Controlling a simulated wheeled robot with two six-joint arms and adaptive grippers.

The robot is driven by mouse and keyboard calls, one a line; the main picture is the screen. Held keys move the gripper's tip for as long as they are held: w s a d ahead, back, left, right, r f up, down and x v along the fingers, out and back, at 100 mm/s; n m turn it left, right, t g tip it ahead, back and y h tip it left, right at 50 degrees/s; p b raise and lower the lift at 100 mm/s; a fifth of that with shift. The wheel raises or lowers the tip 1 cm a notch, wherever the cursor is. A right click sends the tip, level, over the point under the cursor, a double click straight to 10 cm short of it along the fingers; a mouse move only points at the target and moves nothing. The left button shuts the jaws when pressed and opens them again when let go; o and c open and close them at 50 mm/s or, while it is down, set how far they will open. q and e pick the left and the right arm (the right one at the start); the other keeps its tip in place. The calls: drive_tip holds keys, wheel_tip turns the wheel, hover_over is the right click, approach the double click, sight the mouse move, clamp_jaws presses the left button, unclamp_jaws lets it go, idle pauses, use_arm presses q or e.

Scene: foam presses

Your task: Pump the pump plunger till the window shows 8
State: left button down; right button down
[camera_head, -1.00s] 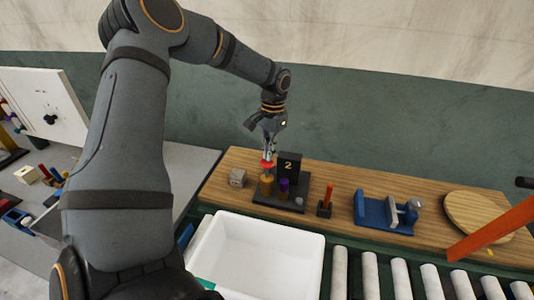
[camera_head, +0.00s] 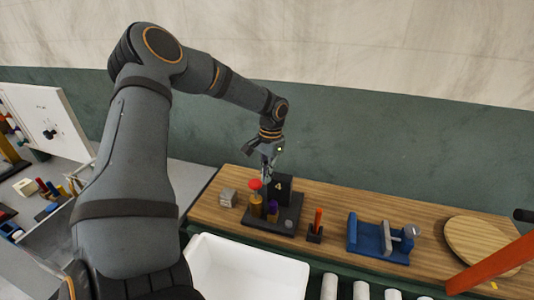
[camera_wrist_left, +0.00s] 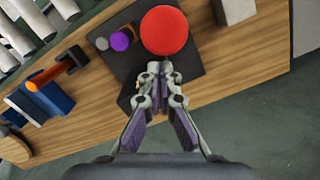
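The pump has a red round plunger knob (camera_head: 255,184) on top of a brown-orange cylinder (camera_head: 256,205), on a dark base (camera_head: 270,224). The knob stands clear above the cylinder. A dark window panel (camera_head: 282,188) behind it shows 4. My left gripper (camera_head: 267,176) is just behind and right of the knob in the head view. In the left wrist view its fingertips (camera_wrist_left: 160,72) are together with nothing between them, and the red knob (camera_wrist_left: 164,30) shows just beyond them. Whether they touch it cannot be told. My right gripper is not in view.
A purple-topped post (camera_head: 272,207) and a grey button (camera_head: 289,224) are on the pump's base. A grey cube (camera_head: 228,197), a red-handled tool in a holder (camera_head: 316,226), a blue fixture (camera_head: 380,240) and a round board (camera_head: 480,243) share the wooden shelf. A white bin (camera_head: 240,272) stands in front.

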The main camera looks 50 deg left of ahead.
use_arm(q)
wheel_tip(320, 180, up, 12)
drive_tip(key=shift+w+a+r, duration=0.15)
drive_tip(key=shift+a, duration=0.1)
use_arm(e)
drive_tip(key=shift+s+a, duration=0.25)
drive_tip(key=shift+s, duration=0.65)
